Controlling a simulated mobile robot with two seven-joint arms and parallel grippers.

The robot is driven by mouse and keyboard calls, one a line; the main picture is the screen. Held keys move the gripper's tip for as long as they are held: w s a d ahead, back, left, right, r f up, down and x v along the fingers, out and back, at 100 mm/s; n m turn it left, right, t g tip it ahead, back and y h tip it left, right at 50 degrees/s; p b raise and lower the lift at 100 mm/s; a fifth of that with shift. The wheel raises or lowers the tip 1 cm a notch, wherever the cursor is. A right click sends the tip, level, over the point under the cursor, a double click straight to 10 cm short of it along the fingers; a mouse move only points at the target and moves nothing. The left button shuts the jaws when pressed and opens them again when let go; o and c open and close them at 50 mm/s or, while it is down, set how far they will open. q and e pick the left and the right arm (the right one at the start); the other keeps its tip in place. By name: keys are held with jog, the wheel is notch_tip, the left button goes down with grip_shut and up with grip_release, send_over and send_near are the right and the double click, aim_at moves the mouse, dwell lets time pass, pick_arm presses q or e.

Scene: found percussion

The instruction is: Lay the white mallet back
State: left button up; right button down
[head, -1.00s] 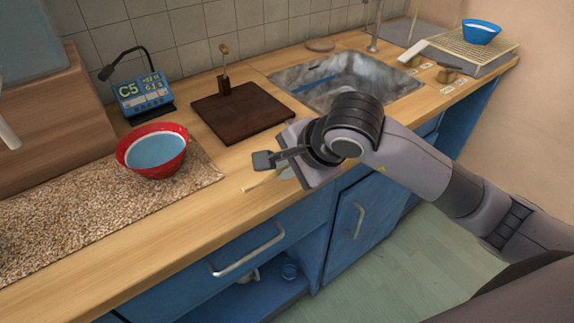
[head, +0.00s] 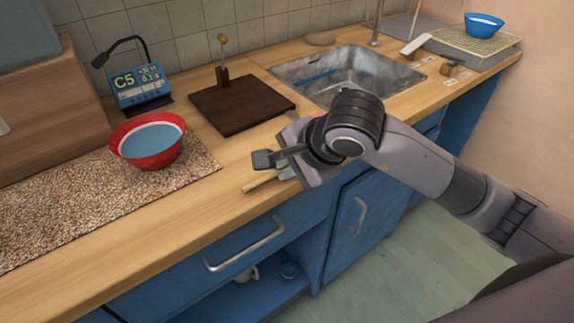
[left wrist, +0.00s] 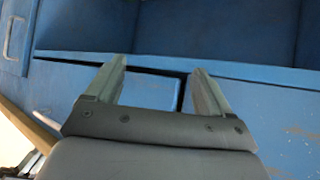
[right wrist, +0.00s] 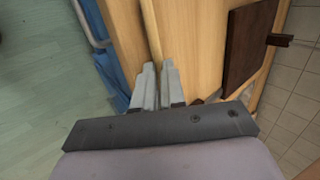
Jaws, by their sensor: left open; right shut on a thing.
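My right gripper (head: 285,158) is over the front of the wooden counter, left of the sink. It is shut on a pale wooden stick (right wrist: 152,35), seen between its fingers in the right wrist view. One end of the stick (head: 258,182) shows below the gripper in the head view. I cannot see a white head on it; the rest is hidden by the gripper. A white bar-like piece (head: 415,45) lies beyond the sink; I cannot tell whether it is a mallet. My left gripper (left wrist: 157,75) is open and empty, facing blue cabinet fronts.
A dark brown board (head: 240,108) with a small upright post is behind my right gripper. A red bowl (head: 150,158) stands on a speckled mat (head: 75,205), by a display (head: 140,90). The sink (head: 345,75), a slatted rack (head: 455,45) and a blue bowl (head: 483,27) are farther right.

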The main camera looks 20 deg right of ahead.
jog(key=shift+f, duration=0.2)
jog(key=shift+s, duration=0.1)
